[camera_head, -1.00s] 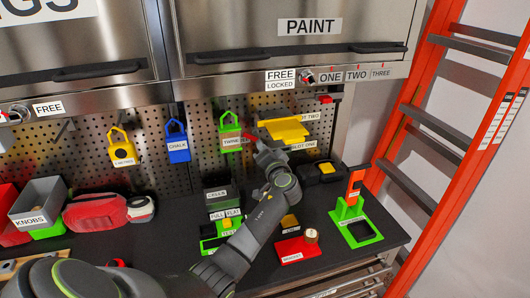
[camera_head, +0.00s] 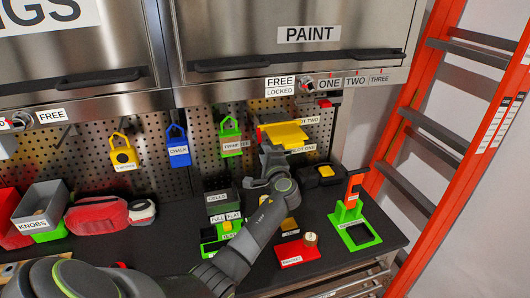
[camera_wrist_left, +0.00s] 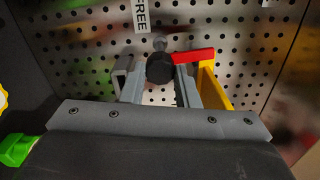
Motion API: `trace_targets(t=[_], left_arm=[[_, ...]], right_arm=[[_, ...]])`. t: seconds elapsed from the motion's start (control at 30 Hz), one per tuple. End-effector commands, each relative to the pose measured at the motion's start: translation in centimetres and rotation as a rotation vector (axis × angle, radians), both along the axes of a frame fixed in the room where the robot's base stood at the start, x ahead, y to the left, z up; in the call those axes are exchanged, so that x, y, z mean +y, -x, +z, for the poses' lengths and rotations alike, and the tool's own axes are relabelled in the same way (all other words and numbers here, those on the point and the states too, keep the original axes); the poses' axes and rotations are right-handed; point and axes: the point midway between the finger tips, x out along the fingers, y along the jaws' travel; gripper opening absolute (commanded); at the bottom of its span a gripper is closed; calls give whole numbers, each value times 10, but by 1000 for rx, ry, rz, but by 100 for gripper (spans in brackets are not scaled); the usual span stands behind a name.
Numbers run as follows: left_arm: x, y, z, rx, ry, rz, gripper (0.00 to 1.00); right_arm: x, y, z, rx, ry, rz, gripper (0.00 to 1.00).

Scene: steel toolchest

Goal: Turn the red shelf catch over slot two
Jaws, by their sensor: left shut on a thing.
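The red shelf catch (camera_wrist_left: 195,56) shows in the left wrist view as a red bar reaching right from a dark round knob (camera_wrist_left: 160,68). Its end lies by the yellow shelf (camera_wrist_left: 213,85). My left gripper (camera_wrist_left: 157,85) is shut around the catch's knob, one finger on each side. In the head view my left gripper (camera_head: 271,155) is in front of the pegboard, at the left end of the yellow shelf (camera_head: 287,132), and hides most of the catch. The slot two label (camera_head: 306,119) is above the shelf. My right gripper is out of view.
The steel cabinet (camera_head: 290,80) overhangs above. Bins and a red block (camera_head: 297,250) stand on the dark bench below. An orange ladder (camera_head: 415,110) stands at the right.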

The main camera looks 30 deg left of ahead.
Motion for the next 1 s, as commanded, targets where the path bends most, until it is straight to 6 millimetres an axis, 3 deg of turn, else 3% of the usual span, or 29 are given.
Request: trace_targets(t=[0.8,0.83,1.0], left_arm=[[0,-1,1,93,-83,-1,5],[0,-1,1,93,-83,-1,29],[0,0,1,94,-83,-1,50]], right_arm=[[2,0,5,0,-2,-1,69],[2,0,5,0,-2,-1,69],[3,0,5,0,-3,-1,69]])
